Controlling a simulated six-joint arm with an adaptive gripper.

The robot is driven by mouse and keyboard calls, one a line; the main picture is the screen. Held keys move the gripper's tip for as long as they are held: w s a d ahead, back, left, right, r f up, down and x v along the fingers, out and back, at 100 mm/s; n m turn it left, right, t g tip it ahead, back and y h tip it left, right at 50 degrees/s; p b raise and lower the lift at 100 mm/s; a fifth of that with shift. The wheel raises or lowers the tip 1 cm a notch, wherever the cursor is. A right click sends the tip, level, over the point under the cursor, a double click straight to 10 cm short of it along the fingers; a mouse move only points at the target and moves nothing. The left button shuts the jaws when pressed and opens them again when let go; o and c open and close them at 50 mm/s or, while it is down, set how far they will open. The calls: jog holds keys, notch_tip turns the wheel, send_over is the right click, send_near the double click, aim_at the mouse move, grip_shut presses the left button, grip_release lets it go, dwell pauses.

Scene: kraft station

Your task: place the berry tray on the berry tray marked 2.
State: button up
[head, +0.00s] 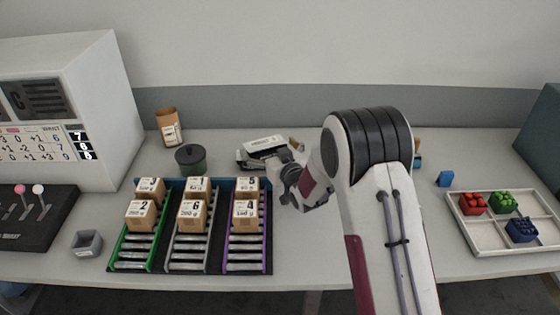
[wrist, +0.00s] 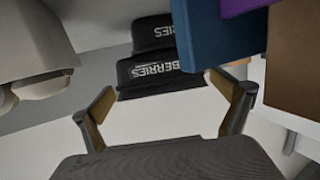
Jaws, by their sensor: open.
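Two black berry trays with white BERRIES lettering show in the wrist view, a nearer one (wrist: 160,72) and one behind it (wrist: 153,32). Their edges appear to overlap, and I cannot tell whether they are stacked or side by side. No number is readable on either. In the head view a dark and white item (head: 264,144) lies behind the rack, partly hidden by my arm, probably these trays. My gripper (wrist: 163,92) is open, its fingers spread at the near edge of the nearer tray with nothing held. In the head view its fingertips are hard to make out.
A roller rack (head: 190,267) with several numbered cartons stands left of my gripper; its blue end is close in the wrist view (wrist: 215,45). A dark green pot (head: 190,160) and a brown bag (head: 169,127) stand behind. A divided white tray (head: 487,238) holds coloured blocks at right.

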jog(key=v, duration=1)
jog(key=shift+d, duration=0.1)
dwell(0.9)
jog(key=s+d+r+m+g+h, duration=0.3)
jog(key=s+d+r+g+h, duration=0.15)
jog(key=s+d+r, duration=0.85)
jog(key=s+d+m+g+h, duration=0.1)
jog(key=s+g, duration=0.3)
jog(key=s, duration=2.4)
jog(key=shift+s+d+f, duration=0.3)
jog(key=shift+d+f, duration=0.05)
jog(key=shift+d, duration=0.35)
